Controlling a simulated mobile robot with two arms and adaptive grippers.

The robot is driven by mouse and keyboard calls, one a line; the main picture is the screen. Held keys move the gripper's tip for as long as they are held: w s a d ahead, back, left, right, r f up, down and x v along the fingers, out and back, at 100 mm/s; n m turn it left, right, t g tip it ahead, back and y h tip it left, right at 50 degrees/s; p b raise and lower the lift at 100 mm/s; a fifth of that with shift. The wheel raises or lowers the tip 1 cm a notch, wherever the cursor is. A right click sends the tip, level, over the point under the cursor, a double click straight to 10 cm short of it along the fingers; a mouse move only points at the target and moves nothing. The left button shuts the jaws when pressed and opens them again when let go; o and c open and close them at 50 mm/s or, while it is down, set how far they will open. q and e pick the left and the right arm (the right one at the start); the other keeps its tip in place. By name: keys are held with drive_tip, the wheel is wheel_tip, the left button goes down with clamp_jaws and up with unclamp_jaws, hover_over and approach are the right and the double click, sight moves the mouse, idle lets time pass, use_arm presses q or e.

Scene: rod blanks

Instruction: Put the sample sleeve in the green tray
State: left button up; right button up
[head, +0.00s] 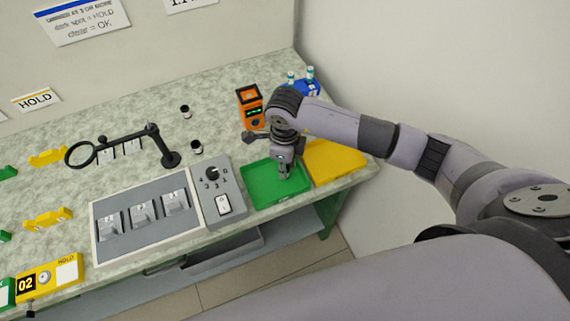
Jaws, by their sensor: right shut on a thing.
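The green tray (262,197) lies near the front edge of the table, left of a yellow tray. My right gripper (285,170) points down over the green tray's upper right part. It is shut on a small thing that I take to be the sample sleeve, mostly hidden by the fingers. I cannot tell whether it touches the tray floor. No other thing shows in the green tray. My left gripper is not in view.
The yellow tray (338,157) adjoins on the right. A grey switch box (228,184) and a panel (113,246) stand left. An orange device (249,95) and blue holder (306,88) are behind. Two small dark cylinders (185,111) (196,147) and a ring magnifier (80,154) stand farther left.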

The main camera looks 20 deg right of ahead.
drive_tip(key=shift+f, duration=0.4)
drive_tip(key=shift+f, duration=0.15)
drive_tip(key=o, duration=0.8)
